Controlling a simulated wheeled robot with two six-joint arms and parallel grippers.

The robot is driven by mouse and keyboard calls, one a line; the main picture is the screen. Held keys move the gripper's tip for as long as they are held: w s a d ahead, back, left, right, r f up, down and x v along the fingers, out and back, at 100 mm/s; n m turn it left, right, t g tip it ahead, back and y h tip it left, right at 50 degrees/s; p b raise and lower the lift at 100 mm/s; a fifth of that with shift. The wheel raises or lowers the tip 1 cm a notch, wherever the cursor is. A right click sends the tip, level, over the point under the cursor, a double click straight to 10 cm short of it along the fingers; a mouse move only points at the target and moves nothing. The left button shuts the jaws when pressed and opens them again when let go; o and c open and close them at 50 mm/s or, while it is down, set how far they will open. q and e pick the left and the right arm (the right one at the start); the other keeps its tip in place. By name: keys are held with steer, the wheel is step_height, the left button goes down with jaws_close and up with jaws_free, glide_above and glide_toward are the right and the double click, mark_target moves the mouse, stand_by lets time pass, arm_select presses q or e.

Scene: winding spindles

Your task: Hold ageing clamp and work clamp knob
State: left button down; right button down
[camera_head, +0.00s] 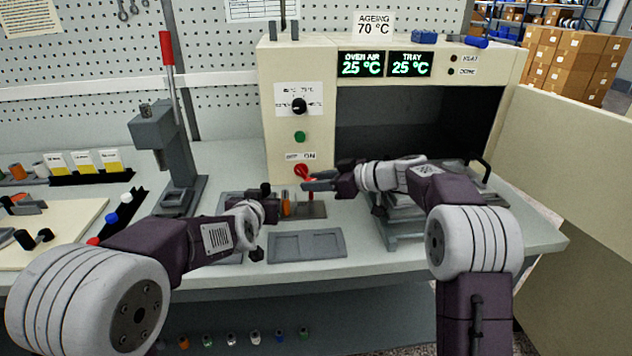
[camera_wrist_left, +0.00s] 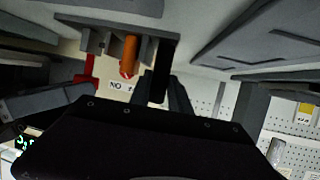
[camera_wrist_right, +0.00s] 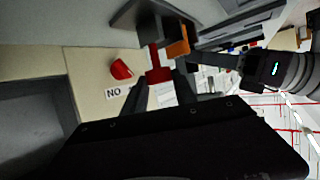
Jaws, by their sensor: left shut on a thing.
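The ageing clamp has a grey base (camera_head: 312,211), an orange cylinder (camera_head: 286,205) and a red knob (camera_head: 310,192), and stands on the bench before the oven. My left gripper (camera_head: 268,203) is shut on a dark part at the clamp's left end; the exact grip is partly hidden. The orange cylinder shows beside its fingers in the left wrist view (camera_wrist_left: 130,53). My right gripper (camera_head: 315,181) is open, its fingertips close to the knob. In the right wrist view the red knob (camera_wrist_right: 158,68) shows between the fingers; I cannot tell whether they touch.
The oven (camera_head: 300,75) stands behind, its chamber open and its door (camera_head: 575,150) swung out right. Its red switch (camera_head: 302,170) is close behind the right gripper. A grey tray (camera_head: 307,246) lies in front. A lever press (camera_head: 165,150) stands left.

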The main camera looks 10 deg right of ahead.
steer(key=shift+s+a+m+t+h, duration=0.15)
steer(key=shift+m+t+h, duration=0.75)
steer(key=shift+m+t, duration=0.25)
steer(key=c, duration=1)
jaws_free()
steer(key=v, duration=1.2)
steer(key=shift+r, duration=0.15)
